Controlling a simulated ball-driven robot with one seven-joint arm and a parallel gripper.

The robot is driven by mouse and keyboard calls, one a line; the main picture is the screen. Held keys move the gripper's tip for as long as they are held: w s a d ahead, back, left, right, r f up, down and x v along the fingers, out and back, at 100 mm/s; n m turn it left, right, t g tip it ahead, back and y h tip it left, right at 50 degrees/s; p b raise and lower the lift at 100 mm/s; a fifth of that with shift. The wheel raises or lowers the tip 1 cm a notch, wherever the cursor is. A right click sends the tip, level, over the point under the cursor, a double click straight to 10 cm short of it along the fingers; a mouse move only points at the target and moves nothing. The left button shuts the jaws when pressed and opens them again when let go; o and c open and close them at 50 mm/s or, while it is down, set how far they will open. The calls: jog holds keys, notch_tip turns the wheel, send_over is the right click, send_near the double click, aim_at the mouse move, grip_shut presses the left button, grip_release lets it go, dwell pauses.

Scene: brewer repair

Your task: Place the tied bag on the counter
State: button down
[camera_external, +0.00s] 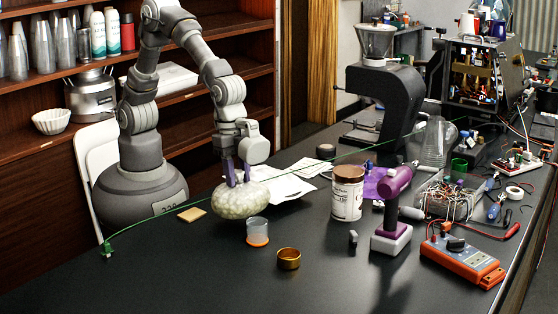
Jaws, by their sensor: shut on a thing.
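The tied bag (241,201) is a pale, rounded, lumpy bag near the middle of the dark counter (180,275). My gripper (237,176) is above it, with its purple fingers pointing down and shut on the top of the bag. The bag's underside is at or very close to the counter surface; I cannot tell whether it touches. The knot is hidden between the fingers.
A small clear cup (257,232) with an orange base and a brass ring (288,259) stand in front of the bag. White papers (285,182) lie behind it. A labelled can (347,193) and purple drill (392,210) stand to the right. A green wire (145,219) crosses the counter. The front left is clear.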

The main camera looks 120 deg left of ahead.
jog(key=r, duration=0.5)
jog(key=a+r, duration=0.1)
jog(key=r, duration=0.1)
jog(key=shift+w+r, duration=0.15)
jog(key=shift+w, duration=0.15)
jog(key=s+d+m+p, duration=0.4)
jog(key=d+m+p, duration=0.2)
jog(key=d+p, duration=0.85)
notch_tip(320, 180, down, 6)
jog(key=w+d+f, duration=0.2)
jog(key=w, duration=0.5)
jog(key=w+d+f+b, duration=0.1)
jog(key=w+d+f, duration=0.1)
jog(key=w, duration=0.5)
jog(key=shift+w+d+f+h, duration=0.3)
jog(key=shift+d+h, duration=0.1)
jog(key=shift+d, duration=0.45)
